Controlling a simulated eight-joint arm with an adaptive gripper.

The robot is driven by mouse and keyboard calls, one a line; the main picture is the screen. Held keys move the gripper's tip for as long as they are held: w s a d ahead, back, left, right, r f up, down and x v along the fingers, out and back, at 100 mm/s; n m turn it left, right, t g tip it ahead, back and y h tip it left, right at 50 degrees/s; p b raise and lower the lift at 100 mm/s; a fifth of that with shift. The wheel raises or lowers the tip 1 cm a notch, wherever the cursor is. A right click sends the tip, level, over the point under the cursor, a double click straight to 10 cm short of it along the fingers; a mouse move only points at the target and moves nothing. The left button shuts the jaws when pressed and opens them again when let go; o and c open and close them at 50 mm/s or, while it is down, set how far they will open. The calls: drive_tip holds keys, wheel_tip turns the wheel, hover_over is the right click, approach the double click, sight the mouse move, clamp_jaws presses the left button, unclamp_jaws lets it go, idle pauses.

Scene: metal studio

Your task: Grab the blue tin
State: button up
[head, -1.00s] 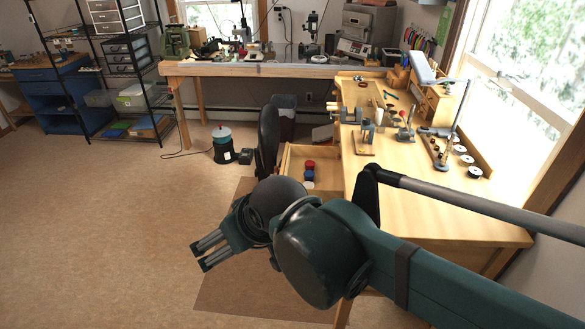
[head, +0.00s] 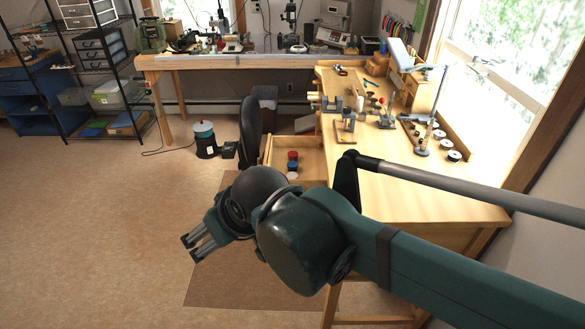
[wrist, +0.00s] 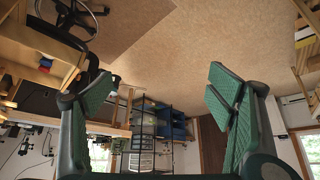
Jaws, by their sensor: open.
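The blue tin (head: 292,166) sits in the open drawer (head: 313,148) of the wooden workbench, in the head view. A red tin (head: 293,156) is just behind it and a white tin (head: 292,177) just in front. My gripper (head: 192,248) is left of and nearer than the drawer, apart from the tins. In the wrist view its two green pads (wrist: 158,95) stand wide apart with nothing between them.
The workbench (head: 430,195) carries tools and small stands. A dark chair (head: 250,130) stands just left of the drawer. A brown mat (head: 230,285) lies under my gripper. Open floor lies to the left.

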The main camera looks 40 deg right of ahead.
drive_tip(key=c, duration=0.9)
drive_tip(key=w+d+r+m+g+h+p, duration=0.1)
drive_tip(key=w+d+r+m+p, duration=0.15)
drive_tip(key=w+d, duration=0.85)
drive_tip(key=m+g+h+p, duration=0.3)
drive_tip(key=m+g, duration=0.1)
drive_tip(key=m, duration=0.5)
hover_over(293, 167)
drive_tip(key=a, duration=0.2)
drive_tip(key=shift+s+d+f, duration=0.1)
drive_tip(key=shift+f, duration=5.5)
drive_tip(key=shift+s+d+f, duration=0.1)
drive_tip(key=shift+f, duration=5.45)
